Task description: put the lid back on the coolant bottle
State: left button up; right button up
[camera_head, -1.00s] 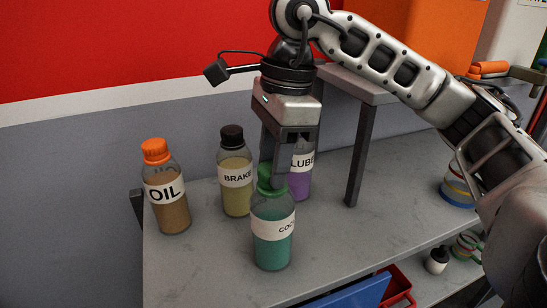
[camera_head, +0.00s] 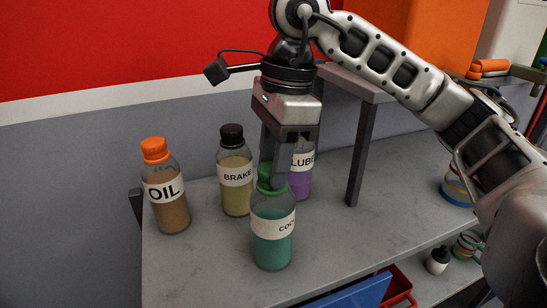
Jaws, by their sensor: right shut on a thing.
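The coolant bottle (camera_head: 272,247) stands upright on the grey bench, with green liquid and a white label partly reading "COO". The green lid (camera_head: 266,177) is at the bottle's mouth, between the fingers of my right gripper (camera_head: 277,172). My right gripper points down from above and is shut on the lid. The fingers hide part of the lid, so I cannot tell whether it is fully seated. My left gripper is not in view.
An oil bottle (camera_head: 168,206) with an orange cap and a brake bottle (camera_head: 236,196) with a black cap stand to the left. A lube bottle (camera_head: 300,184) stands close behind the gripper. A shelf leg (camera_head: 360,158) rises at the right. The bench front is clear.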

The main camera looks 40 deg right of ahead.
dwell(0.9)
jog(key=o, duration=1.5)
jog(key=shift+r+p, duration=2.65)
jog(key=shift+r, duration=0.9)
jog(key=shift+f, duration=0.1)
grip_shut()
